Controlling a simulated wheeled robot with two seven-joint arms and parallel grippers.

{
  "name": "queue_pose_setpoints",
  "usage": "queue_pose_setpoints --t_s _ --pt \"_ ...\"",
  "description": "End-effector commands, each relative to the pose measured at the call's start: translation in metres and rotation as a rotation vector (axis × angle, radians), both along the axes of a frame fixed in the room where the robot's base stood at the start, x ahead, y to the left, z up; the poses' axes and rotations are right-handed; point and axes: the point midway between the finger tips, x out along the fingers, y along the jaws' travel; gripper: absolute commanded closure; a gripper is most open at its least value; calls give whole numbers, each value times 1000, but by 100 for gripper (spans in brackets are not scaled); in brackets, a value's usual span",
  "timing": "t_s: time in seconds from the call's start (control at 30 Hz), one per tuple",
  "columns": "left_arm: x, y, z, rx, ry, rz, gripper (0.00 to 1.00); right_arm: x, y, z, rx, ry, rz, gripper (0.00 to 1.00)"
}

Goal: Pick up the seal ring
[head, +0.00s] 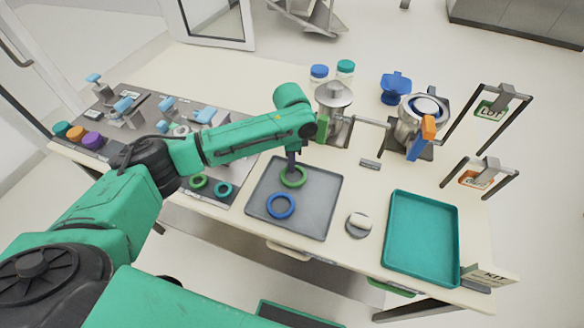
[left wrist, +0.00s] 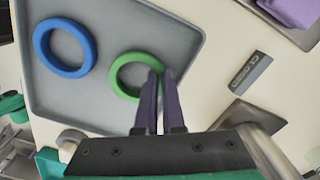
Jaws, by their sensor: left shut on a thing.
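A green seal ring (head: 293,177) and a blue seal ring (head: 281,206) are at the grey tray (head: 322,204) in the middle of the table. In the left wrist view the green ring (left wrist: 134,76) is at my left gripper's fingertips and the blue ring (left wrist: 65,47) lies apart from it. My left gripper (head: 291,165) points down over the tray. In the left wrist view its two fingers (left wrist: 160,74) are close together, shut on the rim of the green ring. I cannot tell whether the green ring is clear of the tray. My right gripper is not in view.
An empty teal tray (head: 422,238) is at the right. A small round dish (head: 359,224) stands between the trays. A metal vessel (head: 333,97) and a clamped pot (head: 414,125) stand behind. Smaller green and teal rings (head: 223,189) lie on the left panel.

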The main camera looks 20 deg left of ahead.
Motion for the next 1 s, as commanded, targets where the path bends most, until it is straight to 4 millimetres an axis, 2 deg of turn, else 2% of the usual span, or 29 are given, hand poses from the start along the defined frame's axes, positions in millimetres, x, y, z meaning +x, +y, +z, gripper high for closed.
queue_pose_setpoints --t_s 0.17,0.23,0.5,0.63,0.7,0.8,1.0 --pt "1 0 23 -2 -4 0 100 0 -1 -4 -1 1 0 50" --pt "1 0 41 -2 -5 0 100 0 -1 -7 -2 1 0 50" --pt "1 -1 141 -3 -7 -2 100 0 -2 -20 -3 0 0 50" --pt "1 0 180 1 -5 0 100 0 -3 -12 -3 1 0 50" --pt "1 1 191 2 -4 0 100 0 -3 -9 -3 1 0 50" --pt "0 1 198 1 0 1 100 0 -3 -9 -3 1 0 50" --pt "0 0 198 0 1 1 100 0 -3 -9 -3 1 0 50"
